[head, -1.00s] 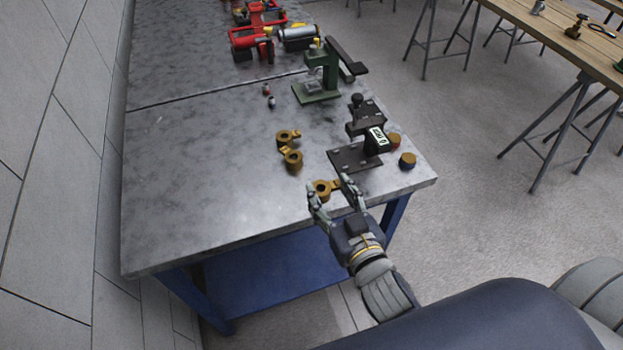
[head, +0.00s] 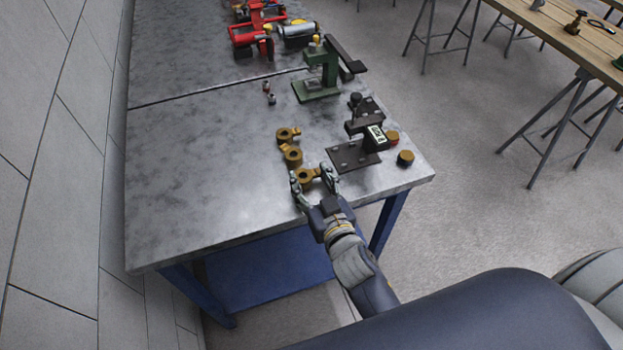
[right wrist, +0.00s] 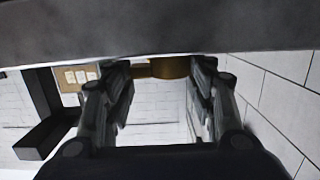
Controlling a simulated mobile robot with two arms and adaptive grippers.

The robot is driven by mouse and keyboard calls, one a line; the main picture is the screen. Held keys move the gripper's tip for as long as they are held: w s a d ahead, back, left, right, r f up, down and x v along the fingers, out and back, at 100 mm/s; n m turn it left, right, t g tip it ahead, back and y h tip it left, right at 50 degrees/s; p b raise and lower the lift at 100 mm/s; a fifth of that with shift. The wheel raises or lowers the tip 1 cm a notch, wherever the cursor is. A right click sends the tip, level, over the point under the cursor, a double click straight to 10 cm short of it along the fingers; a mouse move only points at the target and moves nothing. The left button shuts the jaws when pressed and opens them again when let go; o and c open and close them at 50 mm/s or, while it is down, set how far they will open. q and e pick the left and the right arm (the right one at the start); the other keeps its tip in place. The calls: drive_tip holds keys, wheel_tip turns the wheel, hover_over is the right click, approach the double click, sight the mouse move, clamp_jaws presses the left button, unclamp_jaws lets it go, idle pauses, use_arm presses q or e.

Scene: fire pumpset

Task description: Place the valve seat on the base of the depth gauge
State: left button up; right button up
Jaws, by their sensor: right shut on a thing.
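A brass valve seat (head: 307,176), a ring with a side lug, is between the fingers of my right gripper (head: 315,182), near the front edge of the metal table. My right gripper is shut on it; whether it is clear of the tabletop I cannot tell. In the right wrist view the brass piece (right wrist: 170,68) shows between the fingers, partly cut off by the grey band above. The dark depth gauge (head: 375,136) with a small display stands just to the right and behind. Its flat base plate (head: 345,156) is bare, beside the gripper. My left gripper is not in view.
Two similar brass pieces (head: 286,134) (head: 292,155) lie behind and left of the gripper. Two brass-topped round caps (head: 391,138) (head: 405,158) stand right of the gauge. A green press (head: 318,85) stands farther back. The table's left part is clear.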

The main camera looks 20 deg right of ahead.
drive_tip(key=shift+f, duration=0.15)
drive_tip(key=o, duration=1.2)
drive_tip(key=shift+o, duration=0.2)
drive_tip(key=shift+f+b, duration=0.15)
drive_tip(key=shift+b, duration=0.25)
drive_tip(key=s+r+b, duration=0.2)
drive_tip(key=s, duration=0.8)
drive_tip(key=shift+s+r, duration=0.3)
